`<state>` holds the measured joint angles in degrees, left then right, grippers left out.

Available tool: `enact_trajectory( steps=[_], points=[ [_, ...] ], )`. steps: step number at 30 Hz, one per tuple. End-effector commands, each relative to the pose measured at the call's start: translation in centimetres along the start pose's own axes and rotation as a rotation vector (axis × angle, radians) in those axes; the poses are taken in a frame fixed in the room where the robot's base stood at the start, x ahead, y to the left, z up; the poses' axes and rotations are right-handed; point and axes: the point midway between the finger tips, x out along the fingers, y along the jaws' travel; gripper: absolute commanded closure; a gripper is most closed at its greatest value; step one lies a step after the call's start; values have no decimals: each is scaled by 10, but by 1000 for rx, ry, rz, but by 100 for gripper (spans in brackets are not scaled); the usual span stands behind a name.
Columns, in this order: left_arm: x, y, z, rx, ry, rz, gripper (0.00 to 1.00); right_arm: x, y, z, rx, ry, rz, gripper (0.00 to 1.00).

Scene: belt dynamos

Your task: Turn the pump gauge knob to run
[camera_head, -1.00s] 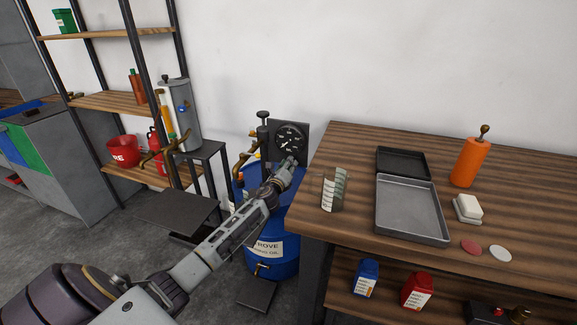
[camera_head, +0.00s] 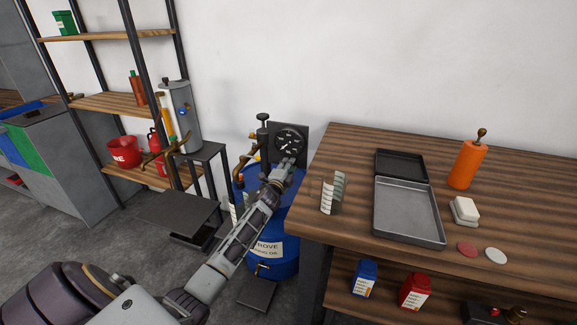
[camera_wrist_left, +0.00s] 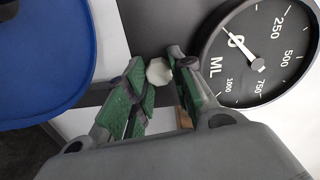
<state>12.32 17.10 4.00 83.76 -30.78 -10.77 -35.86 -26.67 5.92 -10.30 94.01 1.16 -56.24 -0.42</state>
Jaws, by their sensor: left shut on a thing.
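The pump gauge (camera_head: 290,140) is a round black dial on a dark plate behind the blue drum. In the left wrist view the dial (camera_wrist_left: 275,62) shows white numbers, the letters ML and a white needle. A small pale knob (camera_wrist_left: 158,71) sits beside the dial, between the green-padded fingertips. My left gripper (camera_head: 287,164) is just below the dial in the head view. In the left wrist view my left gripper (camera_wrist_left: 157,76) is shut on the knob. The fingers hide part of the knob, and I cannot read its setting. My right gripper is not in view.
The blue drum (camera_head: 285,215) with a brass pump (camera_head: 262,140) stands left of the wooden table (camera_head: 480,230). A metal tray (camera_head: 408,212) lies further right. A shelf (camera_head: 115,103) stands at left.

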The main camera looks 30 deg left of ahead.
Motion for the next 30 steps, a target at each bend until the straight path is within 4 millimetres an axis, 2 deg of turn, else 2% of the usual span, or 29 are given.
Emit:
enact_trajectory(
  steps=[6, 13, 30],
  points=[
    [0, 0, 1, -173, -3, 3, 100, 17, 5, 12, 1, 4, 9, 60],
    [0, 0, 1, -285, -2, 2, 100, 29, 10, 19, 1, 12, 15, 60],
    [0, 1, 1, -326, -3, 2, 100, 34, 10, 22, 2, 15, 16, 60]
  ],
)
